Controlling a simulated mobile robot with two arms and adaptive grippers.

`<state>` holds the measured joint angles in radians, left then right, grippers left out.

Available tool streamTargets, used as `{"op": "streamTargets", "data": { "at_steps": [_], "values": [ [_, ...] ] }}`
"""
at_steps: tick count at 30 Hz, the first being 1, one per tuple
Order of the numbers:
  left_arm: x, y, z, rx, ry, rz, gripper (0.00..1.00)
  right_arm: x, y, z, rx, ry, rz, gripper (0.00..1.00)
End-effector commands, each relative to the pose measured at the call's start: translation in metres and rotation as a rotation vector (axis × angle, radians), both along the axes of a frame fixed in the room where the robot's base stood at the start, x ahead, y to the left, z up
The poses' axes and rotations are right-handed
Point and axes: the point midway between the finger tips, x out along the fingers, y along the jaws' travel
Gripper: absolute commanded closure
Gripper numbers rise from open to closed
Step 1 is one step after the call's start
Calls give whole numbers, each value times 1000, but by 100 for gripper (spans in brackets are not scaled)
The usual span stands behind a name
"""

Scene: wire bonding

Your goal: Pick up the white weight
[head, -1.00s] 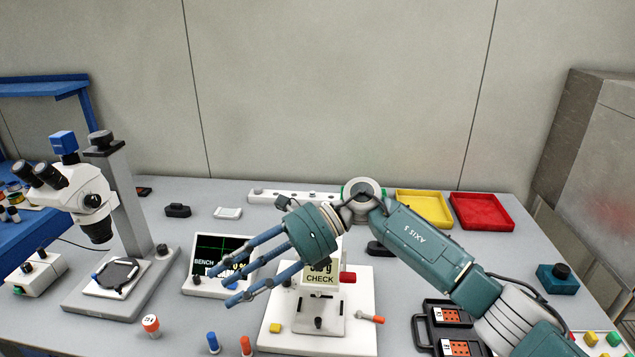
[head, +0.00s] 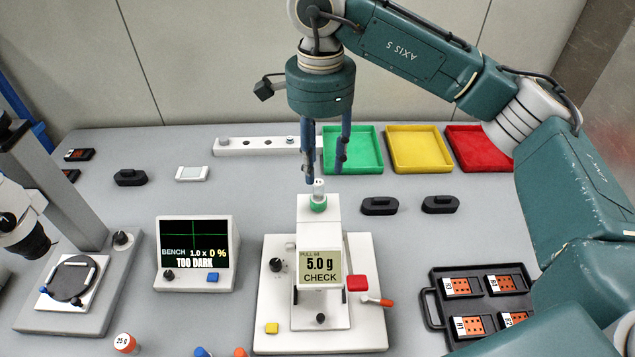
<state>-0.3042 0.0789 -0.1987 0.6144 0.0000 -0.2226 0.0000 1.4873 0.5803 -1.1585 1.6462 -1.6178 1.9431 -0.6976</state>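A small piece with a whitish top and a green base (head: 318,196) stands upright on the white column of the pull tester (head: 320,225); I cannot tell if it is the white weight. Another small weight, white-topped with an orange body and marked 25 g (head: 124,343), stands at the front left. My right gripper (head: 325,175) points down with its fingers apart, close above or behind the green-based piece. I see nothing held between the fingers. My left gripper is not in view.
A white rack strip (head: 265,146) lies at the back. Green (head: 350,168), yellow (head: 418,168) and red (head: 478,167) trays stand behind. The bench screen (head: 195,255) and microscope (head: 65,285) are to the left. A black chip tray (head: 435,310) is at right.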

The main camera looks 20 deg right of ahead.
Motion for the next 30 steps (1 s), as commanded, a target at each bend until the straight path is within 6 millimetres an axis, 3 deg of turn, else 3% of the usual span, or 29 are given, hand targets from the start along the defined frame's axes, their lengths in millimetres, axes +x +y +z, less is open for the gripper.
{"op": "streamTargets", "data": {
  "at_steps": [7, 11, 15, 23, 29, 30],
  "values": [
    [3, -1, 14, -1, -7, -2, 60, -1, 0, -19, 0, 4, 0, 61],
    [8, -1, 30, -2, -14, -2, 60, -1, 1, -38, 1, 4, 0, 61],
    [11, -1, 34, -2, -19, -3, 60, -1, 1, -57, 1, 3, 0, 61],
    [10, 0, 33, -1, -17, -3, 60, 0, 2, -62, 2, -2, 0, 61],
    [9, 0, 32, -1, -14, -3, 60, 0, 2, -62, 2, -1, 0, 90],
    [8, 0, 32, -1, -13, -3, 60, 0, 2, -62, 2, -1, 0, 91]
  ]
}}
